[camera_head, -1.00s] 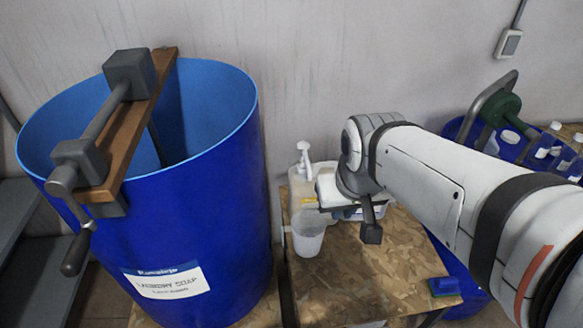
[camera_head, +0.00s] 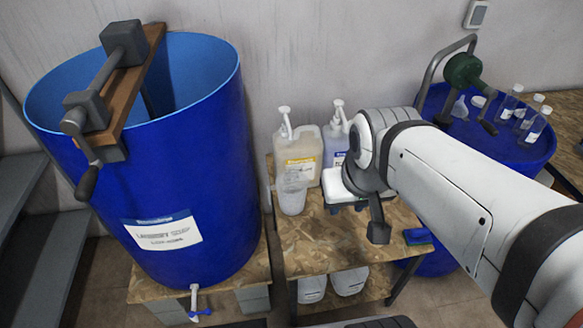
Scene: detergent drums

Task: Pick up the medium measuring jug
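A translucent white measuring jug (camera_head: 292,197) stands upright on the wooden table, in front of a pump bottle. It is the only jug I can make out, and I cannot tell whether it is the medium one. My arm reaches in from the right, with its wrist over the table to the right of the jug. My gripper (camera_head: 378,225) is at the arm's end, dark and partly hidden by the wrist. It is apart from the jug in the picture, and its finger opening does not show clearly.
Two pump bottles, one yellow-labelled (camera_head: 300,158) and one blue-labelled (camera_head: 334,150), stand behind the jug. A big blue drum (camera_head: 185,190) stands left, another blue drum (camera_head: 500,150) right with small bottles. A blue block (camera_head: 418,236) lies on the table's right edge.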

